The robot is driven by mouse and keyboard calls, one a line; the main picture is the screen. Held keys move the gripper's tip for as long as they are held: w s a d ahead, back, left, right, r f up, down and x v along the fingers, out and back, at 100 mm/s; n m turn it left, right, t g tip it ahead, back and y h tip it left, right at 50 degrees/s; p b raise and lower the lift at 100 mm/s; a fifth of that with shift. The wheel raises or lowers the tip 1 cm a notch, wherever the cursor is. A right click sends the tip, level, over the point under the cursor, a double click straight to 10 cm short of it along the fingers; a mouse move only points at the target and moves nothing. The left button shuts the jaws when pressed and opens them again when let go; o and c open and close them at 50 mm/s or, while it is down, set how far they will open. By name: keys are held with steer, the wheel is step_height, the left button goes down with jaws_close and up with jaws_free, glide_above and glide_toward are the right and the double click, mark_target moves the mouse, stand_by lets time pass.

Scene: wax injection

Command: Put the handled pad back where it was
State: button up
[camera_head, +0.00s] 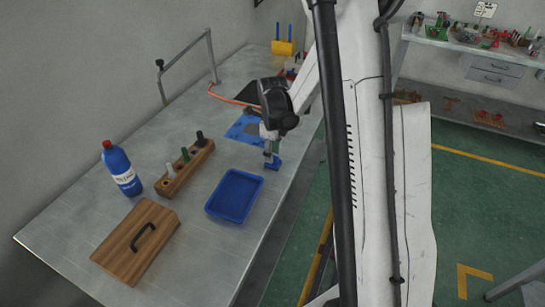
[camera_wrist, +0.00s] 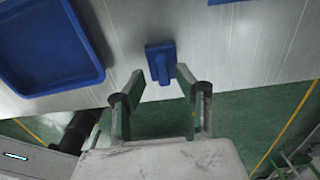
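A small blue handled pad (camera_wrist: 158,52) lies on the metal table near its front edge, with its raised handle toward me in the wrist view. It also shows in the head view (camera_head: 274,165), just below my gripper (camera_head: 270,148). In the wrist view my gripper (camera_wrist: 160,82) has its two green-padded fingers spread apart, with nothing held between them. The pad lies beyond the fingertips, roughly centred between them. A flat blue mat (camera_head: 236,132) lies on the table behind my gripper, partly hidden by my arm.
A blue tray (camera_head: 210,208) is left of the pad. Farther left are a wooden holder (camera_head: 176,180) with several tools, a blue bottle (camera_head: 121,170) and a wooden board with a black handle (camera_head: 120,252). A metal frame (camera_head: 187,48) and orange hose (camera_head: 228,99) are behind.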

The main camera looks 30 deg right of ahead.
step_height(320, 180, up, 10)
steer(key=s+a+r+n+t, duration=0.3)
steer(key=s+a+r+n, duration=0.6)
steer(key=n, duration=0.3)
steer(key=s+a+r+n+t, duration=0.1)
steer(key=s+a+n+t, duration=0.1)
steer(key=s+n, duration=0.5)
steer(key=s+a+r+n+t, duration=0.2)
steer(key=s+a+n, duration=0.2)
steer(key=n, duration=0.5)
steer(key=shift+s+a+r+n, duration=0.25)
steer(key=shift+s+a+n, duration=0.1)
steer(key=shift+s, duration=1)
step_height(320, 180, down, 3)
steer(key=b, duration=0.3)
steer(key=shift+f, duration=0.15)
